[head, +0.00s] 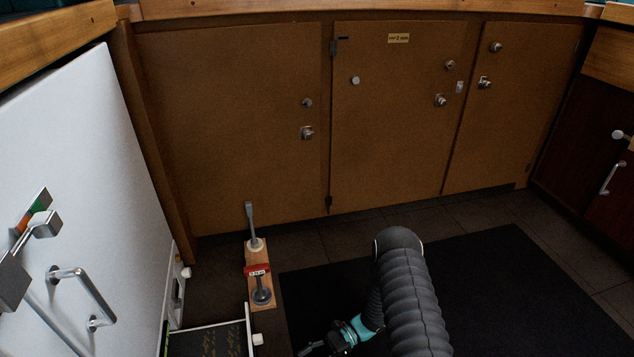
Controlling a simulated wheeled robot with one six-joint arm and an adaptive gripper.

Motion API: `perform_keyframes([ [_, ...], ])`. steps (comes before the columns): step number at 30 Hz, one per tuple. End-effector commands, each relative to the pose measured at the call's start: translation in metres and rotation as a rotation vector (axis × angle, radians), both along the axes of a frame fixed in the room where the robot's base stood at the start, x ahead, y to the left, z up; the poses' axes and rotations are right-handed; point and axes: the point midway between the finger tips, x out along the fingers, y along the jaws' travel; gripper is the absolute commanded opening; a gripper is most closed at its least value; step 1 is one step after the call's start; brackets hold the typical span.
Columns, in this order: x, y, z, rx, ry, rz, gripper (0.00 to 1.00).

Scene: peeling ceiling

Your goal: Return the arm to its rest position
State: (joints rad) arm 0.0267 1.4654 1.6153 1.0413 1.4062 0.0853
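My arm (405,290), in a dark ribbed sleeve, rises from the bottom edge of the head view, right of centre, and bends over at its top. My gripper (312,347) shows low in the picture, to the left of the arm, beside a teal band at the wrist. It is small, dark and partly cut off by the bottom edge. I cannot tell whether its fingers are open or shut, and no held object is visible.
A wooden board (262,291) with a metal lever and red label is left of my gripper. A white panel (85,150) with handles stands at the left. Brown cabinets (230,130) line the back. A black mat (500,290) lies clear at the right.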

Motion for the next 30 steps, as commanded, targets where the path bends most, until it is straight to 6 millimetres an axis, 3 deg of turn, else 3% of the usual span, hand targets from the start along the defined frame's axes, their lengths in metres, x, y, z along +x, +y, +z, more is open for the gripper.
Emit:
perform_keyframes([
  [8,-0.012,-0.027,0.053,-0.096,-0.13,0.183,0.52],
  [30,-0.02,-0.111,0.268,-0.369,-0.675,0.609,0.52],
])
